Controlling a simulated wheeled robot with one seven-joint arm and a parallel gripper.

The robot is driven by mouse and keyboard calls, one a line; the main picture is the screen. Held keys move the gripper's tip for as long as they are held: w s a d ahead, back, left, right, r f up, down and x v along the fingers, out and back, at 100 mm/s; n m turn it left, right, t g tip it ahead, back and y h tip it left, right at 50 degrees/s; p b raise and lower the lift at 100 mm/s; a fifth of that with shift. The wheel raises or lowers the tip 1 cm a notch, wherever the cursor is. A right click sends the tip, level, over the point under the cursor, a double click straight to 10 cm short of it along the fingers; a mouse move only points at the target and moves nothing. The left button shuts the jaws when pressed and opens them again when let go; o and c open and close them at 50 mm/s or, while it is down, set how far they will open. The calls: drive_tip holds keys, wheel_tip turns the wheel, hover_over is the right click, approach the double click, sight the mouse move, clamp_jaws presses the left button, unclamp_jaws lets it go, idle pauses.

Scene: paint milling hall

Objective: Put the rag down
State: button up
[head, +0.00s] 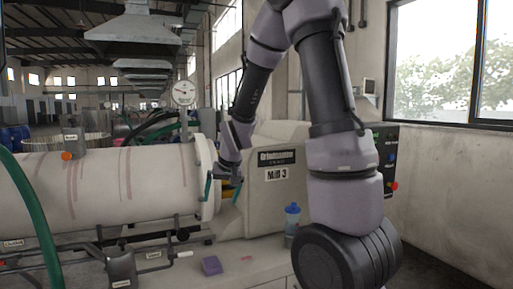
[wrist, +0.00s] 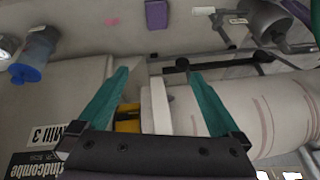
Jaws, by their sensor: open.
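My gripper (head: 222,188) is open, its two teal fingers apart beside the mill drum's end flange (head: 207,178). In the wrist view my gripper (wrist: 157,75) has nothing held between its fingertips; the flange and a yellow part (wrist: 127,118) show behind them. A purple block-like piece (head: 211,265), perhaps the folded rag, lies on the bench ledge below; it also shows at the top of the wrist view (wrist: 157,14). A small flat pink piece (head: 246,259) lies right of it. I cannot tell for sure which is the rag.
A blue-capped bottle (head: 292,220) stands on the bench (head: 235,252), right of the pink piece. The white drum (head: 110,185) is on the left, the Mill 3 housing (head: 275,185) on the right. A lever (head: 180,254) and a dark motor-like body (head: 121,268) are at the left.

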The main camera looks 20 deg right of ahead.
drive_tip(key=s+d+r+m+t, duration=0.1)
drive_tip(key=s+r, duration=0.8)
drive_tip(key=s, duration=0.1)
drive_tip(key=s+d+r+m+t+y, duration=0.1)
drive_tip(key=s+d+r, duration=0.1)
drive_tip(key=s+r, duration=0.8)
drive_tip(key=shift+s+d+r, duration=0.2)
drive_tip(key=shift+s+d, duration=0.05)
drive_tip(key=shift+s, duration=0.5)
drive_tip(key=shift+w, duration=0.1)
